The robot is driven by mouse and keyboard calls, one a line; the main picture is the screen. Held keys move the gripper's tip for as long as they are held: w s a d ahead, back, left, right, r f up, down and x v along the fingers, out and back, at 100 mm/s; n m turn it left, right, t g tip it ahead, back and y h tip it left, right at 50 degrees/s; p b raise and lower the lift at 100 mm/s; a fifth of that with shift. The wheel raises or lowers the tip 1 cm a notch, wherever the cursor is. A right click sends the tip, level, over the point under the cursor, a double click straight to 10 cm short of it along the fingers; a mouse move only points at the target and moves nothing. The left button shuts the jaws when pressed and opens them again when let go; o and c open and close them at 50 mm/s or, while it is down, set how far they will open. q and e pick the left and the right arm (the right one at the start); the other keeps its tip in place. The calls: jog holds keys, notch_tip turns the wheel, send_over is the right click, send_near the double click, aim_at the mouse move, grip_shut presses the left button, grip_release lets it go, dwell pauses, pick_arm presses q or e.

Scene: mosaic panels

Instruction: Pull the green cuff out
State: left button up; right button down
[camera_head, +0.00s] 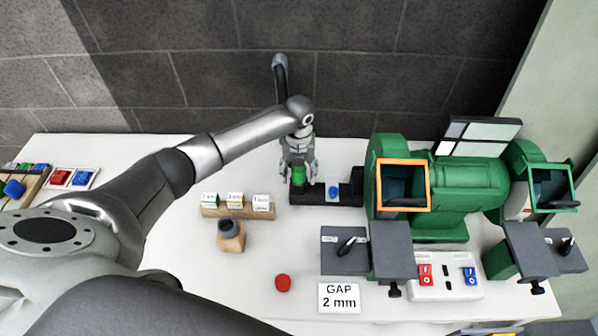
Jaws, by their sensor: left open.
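The green cuff (298,175) stands at the left end of a dark holder (312,196) on the white table, left of the green machine. My left gripper (298,172) points down right over the cuff, with its fingers on either side of it. The gripper is open. Whether the fingers touch the cuff is too small to tell, and they hide part of it. My right gripper is not in view.
A blue piece (333,191) sits in the same holder. The green machine (470,190) stands to the right. A wooden label block (236,211), a wooden block with a dark top (231,238), a red piece (283,282) and a gap sign (339,298) lie in front.

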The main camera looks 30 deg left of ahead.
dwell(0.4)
pick_arm(q)
grip_shut()
jog(key=shift+w+r+p, duration=0.1)
jog(key=shift+r+p, duration=0.35)
jog(key=shift+p, duration=0.1)
jog(key=shift+r+p, duration=0.45)
jog(key=shift+r, duration=0.1)
jog(key=shift+r+p, duration=1.85)
jog(key=shift+r, duration=0.25)
jog(key=shift+r+p, duration=1.25)
jog(key=shift+r, duration=1.7)
